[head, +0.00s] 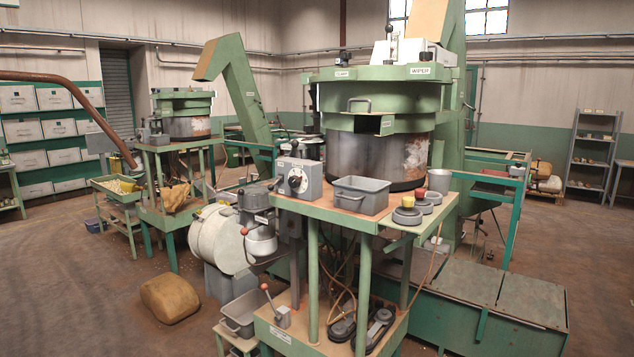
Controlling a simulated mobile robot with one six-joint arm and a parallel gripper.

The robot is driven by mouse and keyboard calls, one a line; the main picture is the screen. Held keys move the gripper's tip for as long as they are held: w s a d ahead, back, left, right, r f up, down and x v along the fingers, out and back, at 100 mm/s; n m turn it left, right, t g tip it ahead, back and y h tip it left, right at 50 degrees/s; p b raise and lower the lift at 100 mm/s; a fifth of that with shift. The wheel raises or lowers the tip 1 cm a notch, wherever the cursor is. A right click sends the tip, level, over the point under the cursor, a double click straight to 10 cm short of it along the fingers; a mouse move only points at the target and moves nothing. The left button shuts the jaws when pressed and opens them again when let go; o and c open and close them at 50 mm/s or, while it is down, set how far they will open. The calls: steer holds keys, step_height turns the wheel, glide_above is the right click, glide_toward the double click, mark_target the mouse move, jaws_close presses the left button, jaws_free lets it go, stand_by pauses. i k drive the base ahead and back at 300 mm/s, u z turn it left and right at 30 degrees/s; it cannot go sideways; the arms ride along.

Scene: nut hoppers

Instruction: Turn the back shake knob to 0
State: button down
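A grey control box (312,182) with a round white dial and dark knob (295,181) stands on the near green hopper station, left of its drum. The knob's pointer and the dial figures are too small to read. A second, smaller grey control box (155,135) sits on the hopper station farther back at left; any knob on it is too small to make out. I cannot tell from labels which knob is the back shake knob. My gripper is not in view.
A grey bin (362,194) and yellow and red push buttons (408,203) share the near bench. A red-tipped lever (280,312) stands on its lower shelf. A brown sack (170,298) lies on the floor at left. Open floor (70,290) is at the front left.

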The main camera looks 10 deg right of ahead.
mark_target(295, 181)
steer(key=u, duration=0.15)
steer(key=i, duration=0.95)
steer(key=z, duration=0.05)
